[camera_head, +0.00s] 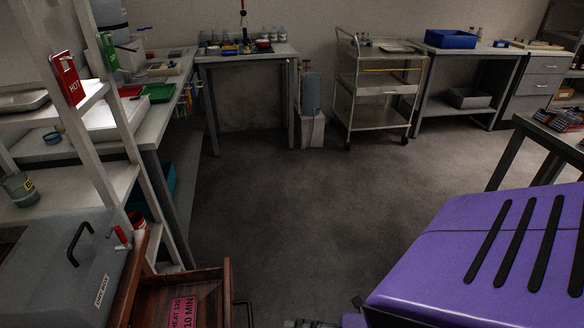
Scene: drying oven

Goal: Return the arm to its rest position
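Neither of my grippers can be made out in the head view. A large purple casing with black slots (470,250) fills the lower right corner, close to the camera. I cannot tell whether it is part of my own body. Small dark and purple pieces show at the bottom edge, left of this casing, too cut off to identify.
A white rack (120,110) rises there. A trolley (372,120) and benches line the back. The middle floor is clear.

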